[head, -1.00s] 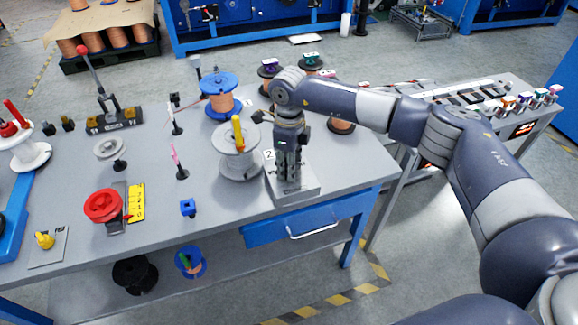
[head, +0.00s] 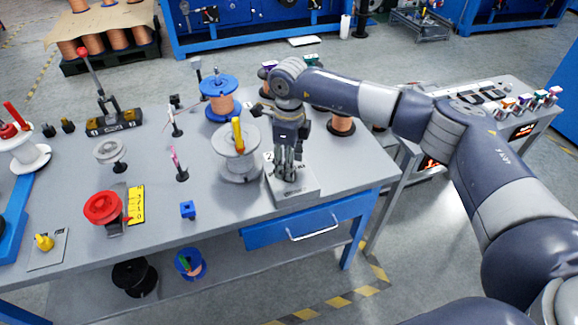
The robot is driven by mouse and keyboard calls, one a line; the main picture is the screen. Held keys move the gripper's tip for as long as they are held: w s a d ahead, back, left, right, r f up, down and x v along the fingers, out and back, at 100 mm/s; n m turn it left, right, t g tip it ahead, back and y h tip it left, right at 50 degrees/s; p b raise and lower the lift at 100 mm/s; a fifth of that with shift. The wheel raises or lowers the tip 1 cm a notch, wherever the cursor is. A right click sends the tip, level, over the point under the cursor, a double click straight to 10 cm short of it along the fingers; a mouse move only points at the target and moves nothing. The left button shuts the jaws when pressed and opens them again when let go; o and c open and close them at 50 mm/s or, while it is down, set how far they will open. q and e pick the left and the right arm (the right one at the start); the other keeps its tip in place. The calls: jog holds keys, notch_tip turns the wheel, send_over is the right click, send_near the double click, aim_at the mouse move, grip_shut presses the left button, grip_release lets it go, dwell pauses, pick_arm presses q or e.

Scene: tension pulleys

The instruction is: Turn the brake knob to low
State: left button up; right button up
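A yellow knob (head: 44,241) sits on a small grey plate (head: 50,258) with dark markings at the table's lower left corner. Its markings are too small to read. My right gripper (head: 288,174) points straight down at a grey box (head: 300,193) near the table's right front corner, far from the yellow knob. The fingertips are close to the top of the box. The gripper hides the middle of that top, so I cannot tell what is between the fingers or whether they are shut. A "2" label (head: 268,157) stands beside the gripper. My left gripper is not in view.
A grey spool with a yellow rod (head: 238,136) stands just left of my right gripper. A blue drawer (head: 310,219) is under the table's front edge.

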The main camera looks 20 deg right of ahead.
notch_tip(320, 180, up, 10)
jog(key=shift+f, duration=0.2)
